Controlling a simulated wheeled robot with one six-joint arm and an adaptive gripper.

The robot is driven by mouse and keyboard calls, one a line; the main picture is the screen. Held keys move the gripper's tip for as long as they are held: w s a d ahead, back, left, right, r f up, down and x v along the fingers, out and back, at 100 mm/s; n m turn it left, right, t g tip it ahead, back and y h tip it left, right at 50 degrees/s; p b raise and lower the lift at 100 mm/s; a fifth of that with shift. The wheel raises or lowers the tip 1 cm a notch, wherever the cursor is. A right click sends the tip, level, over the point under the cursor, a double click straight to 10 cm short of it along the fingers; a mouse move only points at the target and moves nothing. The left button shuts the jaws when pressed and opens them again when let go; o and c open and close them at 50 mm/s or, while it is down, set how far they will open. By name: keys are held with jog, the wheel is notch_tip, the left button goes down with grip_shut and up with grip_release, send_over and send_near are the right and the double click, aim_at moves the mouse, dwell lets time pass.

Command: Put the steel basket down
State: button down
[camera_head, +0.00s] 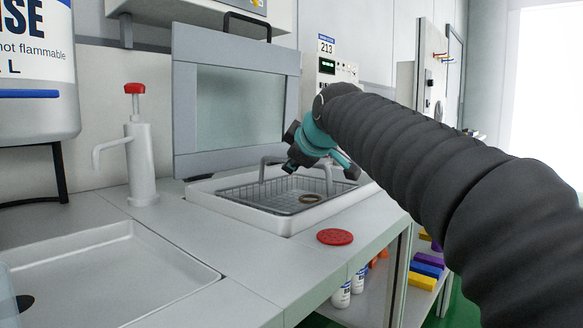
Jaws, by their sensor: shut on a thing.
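The steel basket (240,198) is a shallow wire basket with a raised bar handle (264,168). It is in or just above the white-rimmed basin (218,212) in the counter; I cannot tell whether its bottom touches. A small brown ring (310,198) lies inside it. My gripper (318,168) is over the basket and shut on the top of the handle. The gripper and teal wrist hide the handle's middle, and the exact finger contact is too small to make out.
A raised glass-panelled lid (236,105) stands behind the basin. A red disc (335,237) lies on the counter in front. A white pump dispenser (140,160) with a red top and a shallow sink (110,275) are to the left. Coloured blocks (425,270) are on a shelf below.

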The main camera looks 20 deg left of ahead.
jog(key=shift+f+b, duration=0.3)
jog(key=shift+f, duration=0.25)
jog(key=c, duration=1.2)
grip_release()
jog(key=shift+r, duration=0.3)
jog(key=p+v, duration=0.1)
jog(key=v, duration=1.1)
jog(key=shift+s+r, duration=0.1)
jog(key=shift+r, duration=0.15)
